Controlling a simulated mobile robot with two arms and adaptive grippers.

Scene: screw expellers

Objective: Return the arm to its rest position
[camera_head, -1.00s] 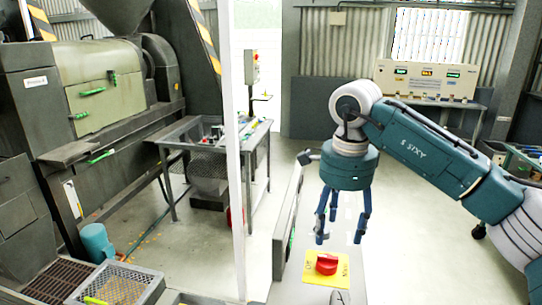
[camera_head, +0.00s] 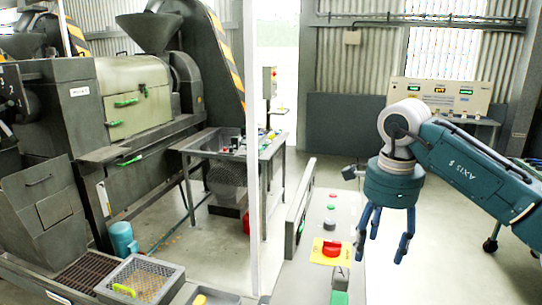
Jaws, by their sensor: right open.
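My right gripper (camera_head: 385,240) hangs from the teal arm that comes in from the right. Its blue fingers point down, spread apart, with nothing between them. The switch sits on a grey control panel (camera_head: 312,278) with several other buttons. My left gripper is not in view.
A screw expeller (camera_head: 135,95) stands at the left, with a mesh tray (camera_head: 140,280) in front. A metal table (camera_head: 225,150) with small parts stands behind a white post (camera_head: 252,200). A display console (camera_head: 440,93) is at the back.

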